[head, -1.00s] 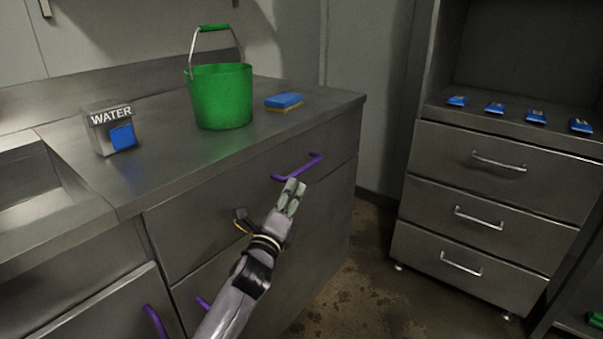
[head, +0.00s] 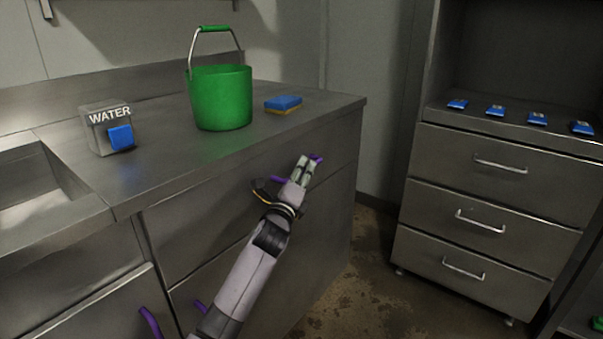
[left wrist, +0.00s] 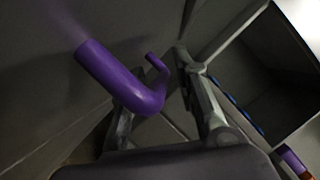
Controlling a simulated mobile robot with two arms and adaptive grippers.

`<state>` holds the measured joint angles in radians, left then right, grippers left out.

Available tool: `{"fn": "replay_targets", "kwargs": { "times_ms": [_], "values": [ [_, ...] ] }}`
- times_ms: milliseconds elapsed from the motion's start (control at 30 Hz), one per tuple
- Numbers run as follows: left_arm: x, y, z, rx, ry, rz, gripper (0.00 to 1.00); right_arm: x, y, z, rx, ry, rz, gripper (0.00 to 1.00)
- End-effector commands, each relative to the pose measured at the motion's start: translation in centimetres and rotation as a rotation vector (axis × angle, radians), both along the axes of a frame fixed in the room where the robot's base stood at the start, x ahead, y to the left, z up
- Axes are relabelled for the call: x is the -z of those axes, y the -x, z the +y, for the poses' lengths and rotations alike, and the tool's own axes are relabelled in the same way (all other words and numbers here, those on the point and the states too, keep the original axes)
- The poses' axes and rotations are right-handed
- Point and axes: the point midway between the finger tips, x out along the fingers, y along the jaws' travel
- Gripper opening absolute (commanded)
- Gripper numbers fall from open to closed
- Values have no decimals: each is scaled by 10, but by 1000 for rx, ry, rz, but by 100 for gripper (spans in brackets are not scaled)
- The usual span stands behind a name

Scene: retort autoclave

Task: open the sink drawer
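The sink drawer (head: 225,215) is the upper front under the counter in the head view, and it looks closed. Its purple bar handle (head: 279,180) is partly hidden behind my left gripper (head: 307,169), which is at the handle. In the left wrist view the purple handle (left wrist: 120,84) crosses close in front of the camera. My left gripper's fingers (left wrist: 166,110) look apart there, with the bar over the left finger and a gap to the right finger. Whether the fingers touch the bar is unclear. My right gripper is not in view.
On the counter stand a green bucket (head: 221,98), a blue and yellow sponge (head: 284,104) and a WATER box (head: 109,130) with a blue button. A basin (head: 35,190) is at the left. A drawer cabinet (head: 490,215) stands at the right, with open floor (head: 365,255) between.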

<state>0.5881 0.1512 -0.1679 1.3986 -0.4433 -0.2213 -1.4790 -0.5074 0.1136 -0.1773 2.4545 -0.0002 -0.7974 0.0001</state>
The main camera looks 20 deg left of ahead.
Motion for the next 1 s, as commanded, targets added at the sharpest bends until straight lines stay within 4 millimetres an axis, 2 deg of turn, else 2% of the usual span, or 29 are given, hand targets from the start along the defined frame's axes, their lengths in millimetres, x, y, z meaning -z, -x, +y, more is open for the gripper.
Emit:
{"fn": "replay_targets", "kwargs": {
  "times_ms": [400,1000],
  "values": [
    [0,0,0,0,0,0,0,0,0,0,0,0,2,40],
    [1,0,0,-1,0,1,0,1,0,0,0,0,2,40]
  ]
}}
